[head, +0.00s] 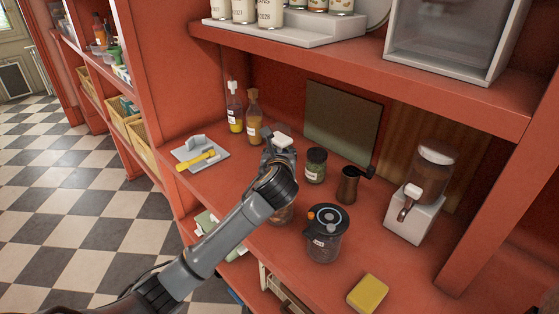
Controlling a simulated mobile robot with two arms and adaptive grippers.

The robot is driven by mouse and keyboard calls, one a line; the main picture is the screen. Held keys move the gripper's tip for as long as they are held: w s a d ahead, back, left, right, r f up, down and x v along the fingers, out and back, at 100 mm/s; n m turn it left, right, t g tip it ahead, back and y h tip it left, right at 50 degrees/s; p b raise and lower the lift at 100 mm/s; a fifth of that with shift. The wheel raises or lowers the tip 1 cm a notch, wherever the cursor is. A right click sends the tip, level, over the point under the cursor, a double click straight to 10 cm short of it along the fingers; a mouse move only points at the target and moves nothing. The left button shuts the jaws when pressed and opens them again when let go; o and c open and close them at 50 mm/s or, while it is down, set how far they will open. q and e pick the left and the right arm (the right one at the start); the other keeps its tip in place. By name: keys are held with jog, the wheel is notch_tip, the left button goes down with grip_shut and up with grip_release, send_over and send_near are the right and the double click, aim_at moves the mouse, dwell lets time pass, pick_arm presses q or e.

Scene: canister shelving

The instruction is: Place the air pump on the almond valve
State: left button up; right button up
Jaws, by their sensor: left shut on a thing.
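My left gripper (279,143) reaches over the red counter from the lower left and is shut on a small white thing (284,141), which looks like the air pump. The fingers and wrist hide most of it. A clear canister (323,246) with a dark lid, a pale blue ring and an orange piece on top stands right of my forearm. A second canister with brown contents (281,213) is mostly hidden behind my left wrist. The labels are too small to read, so I cannot tell which is the almond one. My right gripper is not in view.
A grey tray (215,162) with a yellow-handled tool (196,160) lies left. Two bottles (254,118), a green-filled jar (316,167), a brown grinder (347,186) and a white dispenser (413,216) stand behind. A yellow sponge (368,293) lies in front. An upper shelf (380,62) overhangs the counter.

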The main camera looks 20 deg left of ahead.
pick_arm(q)
notch_tip(320, 180, down, 2)
jog(key=shift+f+p, duration=0.25)
jog(key=shift+p, duration=0.25)
jog(key=shift+f, duration=0.25)
jog(key=shift+f, duration=0.15)
jog(key=o, duration=1.3)
jog(key=shift+s, duration=0.1)
jog(key=b+v, duration=0.1)
jog(key=v, duration=1.1)
jog(key=shift+b, duration=0.4)
jog(key=shift+a, duration=0.1)
